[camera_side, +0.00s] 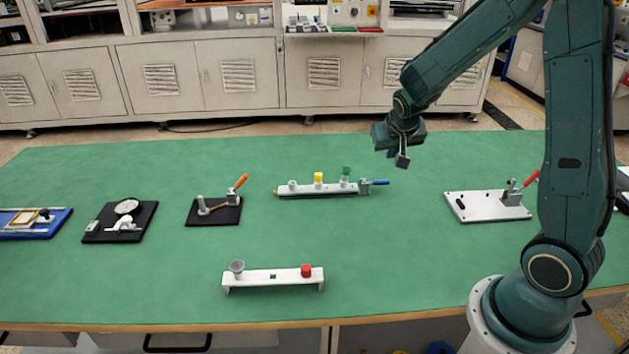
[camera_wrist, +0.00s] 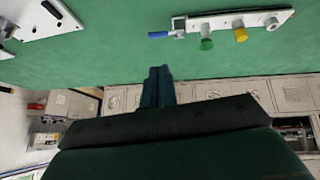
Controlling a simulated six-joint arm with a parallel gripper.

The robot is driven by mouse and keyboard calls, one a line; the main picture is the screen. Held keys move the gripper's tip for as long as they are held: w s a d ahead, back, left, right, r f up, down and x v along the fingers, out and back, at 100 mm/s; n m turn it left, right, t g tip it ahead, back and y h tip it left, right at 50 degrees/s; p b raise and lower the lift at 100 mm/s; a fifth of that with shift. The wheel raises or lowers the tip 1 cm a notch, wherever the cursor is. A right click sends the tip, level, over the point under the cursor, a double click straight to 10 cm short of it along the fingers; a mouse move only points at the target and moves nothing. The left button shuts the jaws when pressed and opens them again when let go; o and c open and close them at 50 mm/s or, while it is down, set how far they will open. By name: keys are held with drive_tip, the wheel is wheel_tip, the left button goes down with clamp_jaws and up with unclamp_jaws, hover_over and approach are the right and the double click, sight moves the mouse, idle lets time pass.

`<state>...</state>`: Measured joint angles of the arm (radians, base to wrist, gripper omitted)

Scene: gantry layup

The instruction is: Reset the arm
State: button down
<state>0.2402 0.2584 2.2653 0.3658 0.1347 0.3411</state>
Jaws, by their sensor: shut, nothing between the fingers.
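My gripper (camera_side: 402,160) hangs in the air above the back right part of the green table in the side view. Its fingers are shut with nothing between them. The shut fingers also show in the wrist view (camera_wrist: 158,84), pointing at the far table edge and the cabinets. My gripper is apart from every object, a little behind and to the right of the white bar (camera_side: 322,190) with the blue handle.
The green table (camera_side: 400,270) carries a white plate with a red-handled clamp (camera_side: 487,205), a white stand with a red cap (camera_side: 272,277), a black clamp plate (camera_side: 214,211), a black gauge plate (camera_side: 120,222) and a blue tray (camera_side: 35,224). The table's middle right is clear.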

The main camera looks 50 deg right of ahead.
drive_tip(key=s+a+r+n+t+y, duration=0.1)
drive_tip(key=s+a+r+n+y, duration=0.25)
drive_tip(key=s+a+r, duration=0.65)
drive_tip(key=s+a+r+n+y, duration=0.2)
drive_tip(key=s+a+r+n, duration=0.2)
drive_tip(key=s+a, duration=0.4)
drive_tip(key=shift+s+a+n+t, duration=0.3)
drive_tip(key=shift+s+a+n, duration=0.1)
drive_tip(key=shift+s, duration=0.5)
